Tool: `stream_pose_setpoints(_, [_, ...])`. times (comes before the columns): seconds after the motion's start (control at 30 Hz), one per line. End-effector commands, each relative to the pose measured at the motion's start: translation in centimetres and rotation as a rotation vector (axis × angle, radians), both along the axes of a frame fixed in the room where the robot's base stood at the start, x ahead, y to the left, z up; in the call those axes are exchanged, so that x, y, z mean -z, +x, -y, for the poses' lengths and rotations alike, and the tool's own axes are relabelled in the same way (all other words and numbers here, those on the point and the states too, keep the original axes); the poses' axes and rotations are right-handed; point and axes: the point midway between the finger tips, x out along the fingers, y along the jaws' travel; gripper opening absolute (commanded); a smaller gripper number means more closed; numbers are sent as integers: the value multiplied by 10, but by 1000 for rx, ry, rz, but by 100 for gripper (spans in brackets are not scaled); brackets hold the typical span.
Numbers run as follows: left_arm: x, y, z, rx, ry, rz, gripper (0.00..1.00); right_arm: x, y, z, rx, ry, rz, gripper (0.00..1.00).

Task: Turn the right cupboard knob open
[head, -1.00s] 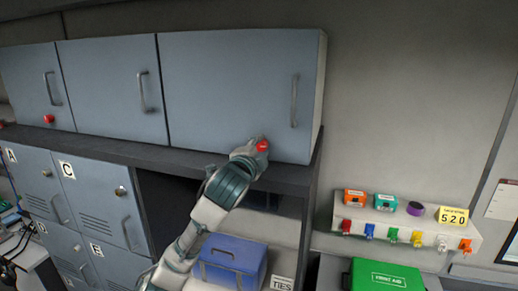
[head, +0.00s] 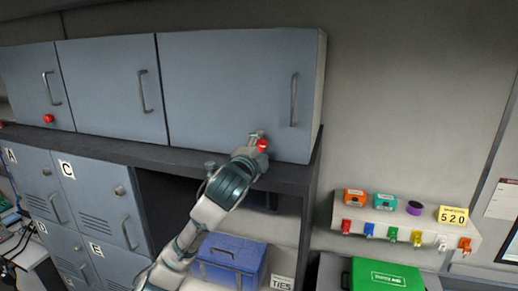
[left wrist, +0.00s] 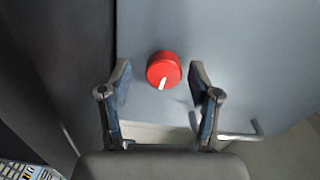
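The red right cupboard knob (head: 262,145) sits low on the wide right cupboard door (head: 225,90), which is shut. In the left wrist view the knob (left wrist: 163,70) is round, with a white mark pointing down and slightly left. My left gripper (head: 257,139) is at the knob, partly overlapping it in the head view. In the left wrist view its two fingers (left wrist: 160,85) are spread on either side of the knob, with a visible gap to each finger. My right gripper is in neither view.
Another red knob (head: 48,118) is on the far-left cupboard door. A dark shelf edge (head: 290,177) runs below the cupboards. A vertical handle (head: 294,100) stands out right of the knob. A blue box (head: 230,262) sits below.

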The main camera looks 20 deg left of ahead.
Motion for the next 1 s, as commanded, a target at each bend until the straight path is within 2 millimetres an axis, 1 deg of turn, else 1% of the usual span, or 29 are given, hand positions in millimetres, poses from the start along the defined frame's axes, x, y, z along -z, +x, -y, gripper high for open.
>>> stream_pose_setpoints(0.17, [-1, -1, 0, 0, -1, 3, 62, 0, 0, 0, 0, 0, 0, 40])
stream_pose_setpoints(0.27, [-2, -8, -1, 0, -1, 4, 62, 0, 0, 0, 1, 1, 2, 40])
stream_pose_setpoints(0.37, [-2, -23, -2, 0, -1, 5, 62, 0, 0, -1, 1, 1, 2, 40])
stream_pose_setpoints(0.6, [-1, -77, -3, 1, 0, 5, 62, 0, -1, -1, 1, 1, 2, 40])
stream_pose_setpoints(0.7, [0, -95, -4, 0, 1, 4, 62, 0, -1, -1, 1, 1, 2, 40])
stream_pose_setpoints(0.83, [1, -111, -4, 1, 0, 0, 62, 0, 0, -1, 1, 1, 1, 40])
stream_pose_setpoints(1.0, [1, -118, -4, 0, 0, -1, 62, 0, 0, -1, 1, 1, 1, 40])
